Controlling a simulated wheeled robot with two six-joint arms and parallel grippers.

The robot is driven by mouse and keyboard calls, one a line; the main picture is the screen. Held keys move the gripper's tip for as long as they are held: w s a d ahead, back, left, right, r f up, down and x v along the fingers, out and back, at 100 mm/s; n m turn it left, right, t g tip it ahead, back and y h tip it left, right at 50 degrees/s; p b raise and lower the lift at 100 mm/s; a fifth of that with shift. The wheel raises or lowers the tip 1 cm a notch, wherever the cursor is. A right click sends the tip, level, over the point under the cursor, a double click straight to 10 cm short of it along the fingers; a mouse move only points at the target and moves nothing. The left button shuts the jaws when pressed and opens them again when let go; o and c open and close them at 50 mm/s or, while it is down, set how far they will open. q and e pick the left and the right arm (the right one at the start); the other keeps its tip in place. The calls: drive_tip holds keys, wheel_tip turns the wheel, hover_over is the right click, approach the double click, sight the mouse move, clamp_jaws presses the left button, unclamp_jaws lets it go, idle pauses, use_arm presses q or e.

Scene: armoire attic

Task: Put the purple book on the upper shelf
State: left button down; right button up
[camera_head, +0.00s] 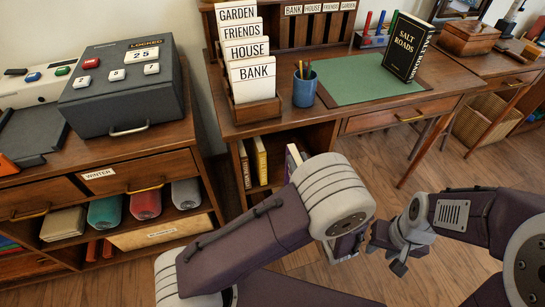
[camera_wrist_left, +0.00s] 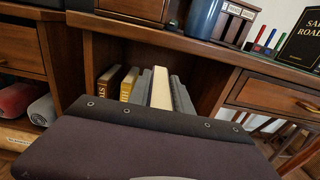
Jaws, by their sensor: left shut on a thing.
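In the head view the book (camera_head: 294,158), with a pale top edge and a purplish side, stands out from the bookcase under the desk top. The left wrist view shows its cream page edge (camera_wrist_left: 160,88) between the grey fingers of my left gripper (camera_wrist_left: 162,96), shut on it. In the head view my left arm hides that gripper and most of the book. Upright yellow-spined books (camera_head: 260,160) stand left of it on a shelf in the bookcase. Whether this is the upper shelf cannot be told. My right gripper (camera_head: 386,256) looks open and empty over the floor.
The desk top overhangs the bookcase, with a card rack (camera_head: 254,108), a pencil cup (camera_head: 304,88), a green mat (camera_head: 345,82) and a black book (camera_head: 407,46) on it. A cabinet with a lockbox (camera_head: 120,90) stands left. Floor right of the bookcase is clear.

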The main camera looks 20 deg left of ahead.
use_arm(q)
drive_tip(key=shift+w+a+r, duration=0.1)
drive_tip(key=shift+w+a, duration=0.1)
drive_tip(key=shift+w, duration=0.05)
drive_tip(key=f+b+x, duration=0.2)
drive_tip(key=b+x, duration=0.4)
drive_tip(key=x, duration=1.3)
drive_tip(key=shift+s, duration=0.1)
wheel_tip(320, 180, down, 5)
drive_tip(key=b, duration=0.4)
drive_tip(key=shift+a+f, duration=0.15)
drive_tip(key=shift+f, duration=0.05)
drive_tip(key=c, duration=1.2)
unclamp_jaws()
drive_tip(key=shift+o, duration=0.2)
